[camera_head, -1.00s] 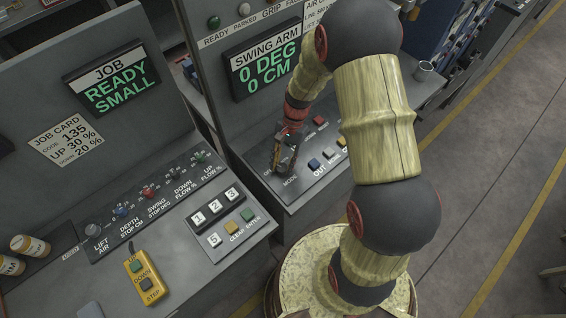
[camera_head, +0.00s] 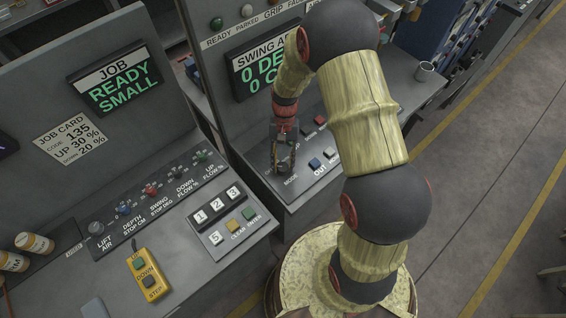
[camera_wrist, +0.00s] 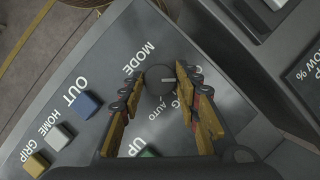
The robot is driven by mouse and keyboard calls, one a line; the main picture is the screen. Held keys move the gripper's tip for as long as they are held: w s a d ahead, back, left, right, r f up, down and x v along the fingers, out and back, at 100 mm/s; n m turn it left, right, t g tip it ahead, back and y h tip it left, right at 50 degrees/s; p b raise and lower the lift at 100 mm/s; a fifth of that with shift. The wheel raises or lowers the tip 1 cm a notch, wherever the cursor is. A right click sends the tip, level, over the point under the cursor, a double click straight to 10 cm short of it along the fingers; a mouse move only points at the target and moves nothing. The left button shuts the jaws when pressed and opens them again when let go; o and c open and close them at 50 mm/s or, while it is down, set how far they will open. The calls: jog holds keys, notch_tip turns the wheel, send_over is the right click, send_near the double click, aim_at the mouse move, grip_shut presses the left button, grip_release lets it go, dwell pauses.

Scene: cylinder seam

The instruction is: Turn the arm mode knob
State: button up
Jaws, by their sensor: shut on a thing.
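The arm mode knob (camera_wrist: 157,80) is a round dark knob with a light pointer line, on the sloped grey swing arm panel (camera_wrist: 100,124). In the wrist view its pointer faces right. The word MODE is printed above left of it and AUTO below right. My gripper (camera_wrist: 161,84) has one finger on each side of the knob and is shut on it. In the head view my gripper (camera_head: 282,167) reaches down to the left part of the panel, and the knob is hidden behind the fingers there.
The OUT button (camera_wrist: 88,104), HOME button (camera_wrist: 62,135) and GRIP button (camera_wrist: 36,164) are close to the knob. In the head view a job console (camera_head: 110,190) with knobs and a keypad stands at the left. A yellow step pendant (camera_head: 148,275) lies on it.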

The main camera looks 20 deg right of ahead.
jog(key=o, duration=1.1)
jog(key=shift+o, duration=0.2)
jog(key=v, duration=1.2)
